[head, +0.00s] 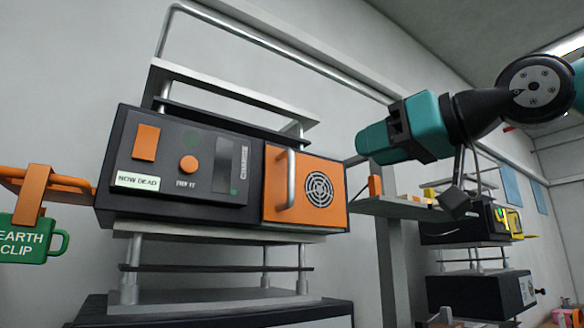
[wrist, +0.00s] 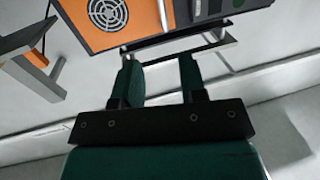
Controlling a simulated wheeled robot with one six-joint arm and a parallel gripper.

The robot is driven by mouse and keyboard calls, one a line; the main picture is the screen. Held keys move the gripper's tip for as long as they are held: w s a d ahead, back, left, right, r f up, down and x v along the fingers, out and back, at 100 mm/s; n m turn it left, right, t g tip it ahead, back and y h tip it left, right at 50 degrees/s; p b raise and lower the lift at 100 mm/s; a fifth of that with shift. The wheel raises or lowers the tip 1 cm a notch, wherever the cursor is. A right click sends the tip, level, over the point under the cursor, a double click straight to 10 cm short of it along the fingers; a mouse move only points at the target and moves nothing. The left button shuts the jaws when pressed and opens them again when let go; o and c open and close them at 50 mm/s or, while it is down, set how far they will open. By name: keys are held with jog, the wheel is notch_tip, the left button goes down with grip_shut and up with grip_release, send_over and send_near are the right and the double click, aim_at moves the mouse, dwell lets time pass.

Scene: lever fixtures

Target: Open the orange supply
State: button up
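The orange supply is a dark box (head: 173,140) with an orange door panel (head: 330,212) at its right end in the head view. The panel bears a round fan grille and an upright metal handle (head: 291,180), and looks shut. In the wrist view the supply appears turned over, with the orange panel (wrist: 85,38) at the top left and the handle (wrist: 165,12) beside it. My gripper (head: 366,143) is to the right of the supply and a little above the handle, apart from it. In the wrist view its two fingers (wrist: 158,62) stand apart with nothing between them.
A green "EARTH CLIP" (head: 30,238) hangs on an orange bracket at the far left. The box has a "NOW DEAD" plate (head: 137,181) and an orange knob (head: 188,165). A metal frame (head: 230,95) stands above it. A shelf (head: 385,207) and more equipment (head: 480,295) lie right.

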aim_at(293, 167)
jog(key=p+x, duration=0.2)
jog(key=x, duration=0.3)
jog(key=r+p+x, duration=0.1)
jog(key=p+x, duration=0.1)
jog(key=x, duration=0.4)
jog(key=p+x, duration=0.2)
jog(key=x, duration=0.3)
jog(key=shift+a+r+p, duration=0.3)
jog(key=shift+w+a+f, duration=0.1)
jog(key=shift+w+a, duration=0.1)
jog(key=shift+w, duration=0.1)
jog(key=shift+c, duration=0.2)
